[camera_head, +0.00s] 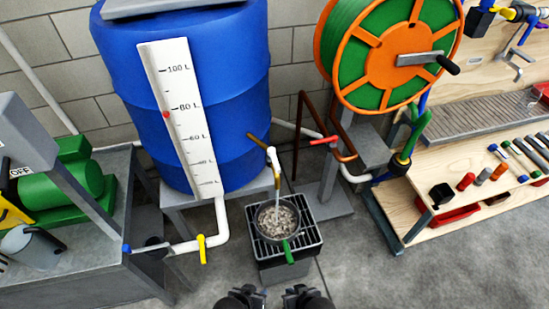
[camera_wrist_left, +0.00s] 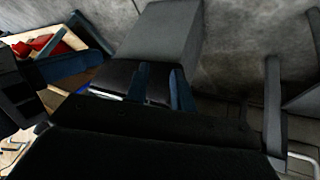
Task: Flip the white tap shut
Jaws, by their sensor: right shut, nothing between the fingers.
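A white spout (camera_head: 273,158) hangs in front of the blue barrel, with a brown-orange lever (camera_head: 257,141) at its upper left. A pale stream (camera_head: 277,195) runs down from it into a round pan of gravel-like pieces (camera_head: 278,218). A white pipe (camera_head: 218,228) under the barrel carries a yellow lever (camera_head: 201,249) pointing down. My left gripper (camera_head: 241,296) and right gripper (camera_head: 303,296) are at the bottom edge, apart from the taps. In the left wrist view, the left fingers (camera_wrist_left: 162,86) stand apart with nothing between them. The right gripper is shut and empty.
The pan, with a green handle (camera_head: 288,252), rests on a black grate (camera_head: 308,234). A brown pipe with a red lever (camera_head: 323,140) and an orange-green reel (camera_head: 391,52) stand right. A grey bench (camera_head: 75,270) is left, a wooden workbench (camera_head: 440,222) right.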

